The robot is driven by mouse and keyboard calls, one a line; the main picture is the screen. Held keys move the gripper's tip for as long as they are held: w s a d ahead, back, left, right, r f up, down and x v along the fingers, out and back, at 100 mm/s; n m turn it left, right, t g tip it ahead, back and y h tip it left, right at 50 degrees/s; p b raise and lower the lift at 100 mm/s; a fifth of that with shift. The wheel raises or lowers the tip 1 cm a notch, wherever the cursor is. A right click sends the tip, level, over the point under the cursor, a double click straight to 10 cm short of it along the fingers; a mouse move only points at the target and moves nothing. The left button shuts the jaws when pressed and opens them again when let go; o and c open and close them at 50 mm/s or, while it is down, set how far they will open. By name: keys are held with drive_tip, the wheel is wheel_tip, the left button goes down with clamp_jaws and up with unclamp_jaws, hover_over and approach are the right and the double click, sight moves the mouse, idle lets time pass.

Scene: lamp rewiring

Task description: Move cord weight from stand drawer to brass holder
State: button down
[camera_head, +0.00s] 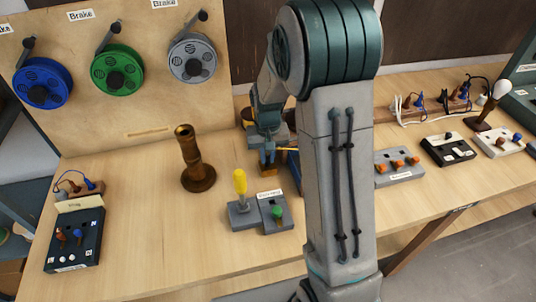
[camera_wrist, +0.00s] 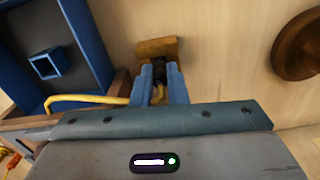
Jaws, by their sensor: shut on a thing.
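My gripper (camera_head: 268,158) is over the bench, right of the brass holder and partly covered by my own arm. In the wrist view its blue fingers (camera_wrist: 160,82) are shut on a dark piece beneath an ochre block, which I take as the cord weight (camera_wrist: 157,47). A yellow cord (camera_wrist: 90,100) runs left from the fingers. The blue stand drawer (camera_wrist: 88,25) lies left of the fingers, with a small square blue compartment inside. The brass holder (camera_head: 192,160) stands upright on the bench; its round base (camera_wrist: 302,48) shows at the wrist view's right edge, apart from the gripper.
A yellow-handled lever box (camera_head: 241,205) and a green-button box (camera_head: 276,213) sit in front of the gripper. A dark switch box (camera_head: 75,240) is at front left. Blue, green and grey reels hang on the back board (camera_head: 140,105). Bench between holder and gripper is clear.

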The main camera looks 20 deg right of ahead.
sight(268, 156)
drive_tip(key=shift+f, duration=0.2)
drive_tip(key=c, duration=1.4)
unclamp_jaws()
drive_tip(key=shift+o, duration=0.2)
wheel_tip(268, 156, up, 14)
drive_tip(key=b, duration=0.2)
drive_tip(key=s+n+t, duration=0.1)
drive_tip(key=s+t, duration=0.2)
drive_tip(key=s, duration=1.8)
drive_tip(key=shift+r, duration=0.3)
